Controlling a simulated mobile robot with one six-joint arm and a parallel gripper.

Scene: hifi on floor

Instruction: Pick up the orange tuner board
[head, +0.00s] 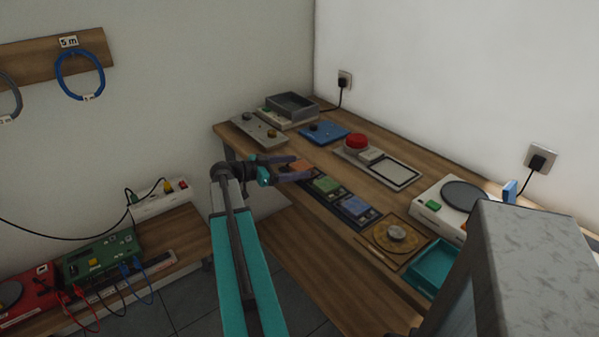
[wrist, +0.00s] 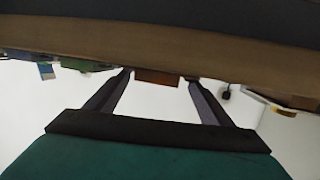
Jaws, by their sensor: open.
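The orange tuner board (head: 300,166) sits at the far left end of a row of boards along the table's front edge. Next to it in the row are a green board (head: 326,185) and a blue board (head: 355,205). My gripper (head: 303,168) is open at the orange board, one finger to each side of it in the picture. In the wrist view, which looks upside down, the orange board (wrist: 157,77) shows between the two fingertips (wrist: 159,78). I cannot tell whether the fingers touch it. The gripper holds nothing.
The wooden table (head: 290,220) carries a blue device (head: 325,132), a red-knobbed device (head: 356,142), a wooden plate with a knob (head: 396,238) and a teal tray (head: 436,268). Behind them stand a grey box (head: 291,105) and a white hotplate (head: 450,207). A low bench (head: 160,270) holds instruments and cables at left.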

